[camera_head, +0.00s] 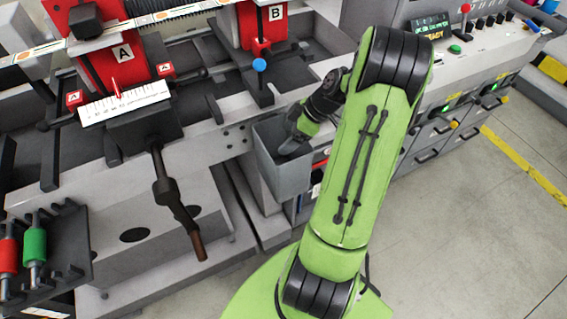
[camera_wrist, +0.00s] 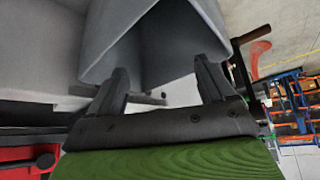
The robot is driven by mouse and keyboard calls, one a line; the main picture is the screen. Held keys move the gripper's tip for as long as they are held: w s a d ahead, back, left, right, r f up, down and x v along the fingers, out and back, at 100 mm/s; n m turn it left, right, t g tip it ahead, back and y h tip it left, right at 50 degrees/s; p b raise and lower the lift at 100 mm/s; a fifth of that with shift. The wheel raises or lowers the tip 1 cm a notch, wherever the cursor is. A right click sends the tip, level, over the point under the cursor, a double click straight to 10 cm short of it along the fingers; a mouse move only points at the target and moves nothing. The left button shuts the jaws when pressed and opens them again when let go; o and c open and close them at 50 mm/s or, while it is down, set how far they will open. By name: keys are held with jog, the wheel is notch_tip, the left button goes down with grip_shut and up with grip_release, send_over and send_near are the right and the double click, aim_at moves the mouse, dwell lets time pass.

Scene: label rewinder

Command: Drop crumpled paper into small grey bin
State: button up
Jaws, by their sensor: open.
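The small grey bin (camera_head: 283,178) hangs on the front of the machine, left of my arm. My gripper (camera_head: 293,143) points down at the bin's mouth, with its tips at or just inside the opening in the head view. In the wrist view my gripper (camera_wrist: 162,80) is open, its two dark fingers spread apart with nothing between them. The bin's grey wall (camera_wrist: 100,50) and its shaded hollow fill the view just beyond the fingertips. I see no crumpled paper in either view; the bottom of the bin is hidden.
Red unit A (camera_head: 112,58) and red unit B (camera_head: 262,25) stand on the machine behind. A dark crank handle (camera_head: 170,190) sticks out left of the bin. A control panel (camera_head: 440,35) with knobs is at upper right. The floor at right is clear.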

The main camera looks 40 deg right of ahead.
jog(key=p+v, duration=0.3)
jog(key=v, duration=1.2)
jog(key=shift+s+r+p, duration=0.15)
jog(key=shift+r+p, duration=0.1)
jog(key=shift+p, duration=0.1)
jog(key=shift+d, duration=0.1)
jog(key=w+a+r+m+g+h, duration=0.1)
jog(key=w+a+r+m, duration=0.15)
jog(key=a, duration=0.65)
jog(key=w+a+r+m+g+h, duration=0.15)
jog(key=a+r, duration=0.25)
jog(key=a, duration=0.6)
jog(key=s+a+m+t+h, duration=0.1)
jog(key=s+a+m+t, duration=0.2)
jog(key=s+a, duration=0.7)
jog(key=shift+s+r+m+h, duration=0.4)
jog(key=shift+s+m, duration=0.1)
jog(key=shift+s, duration=0.7)
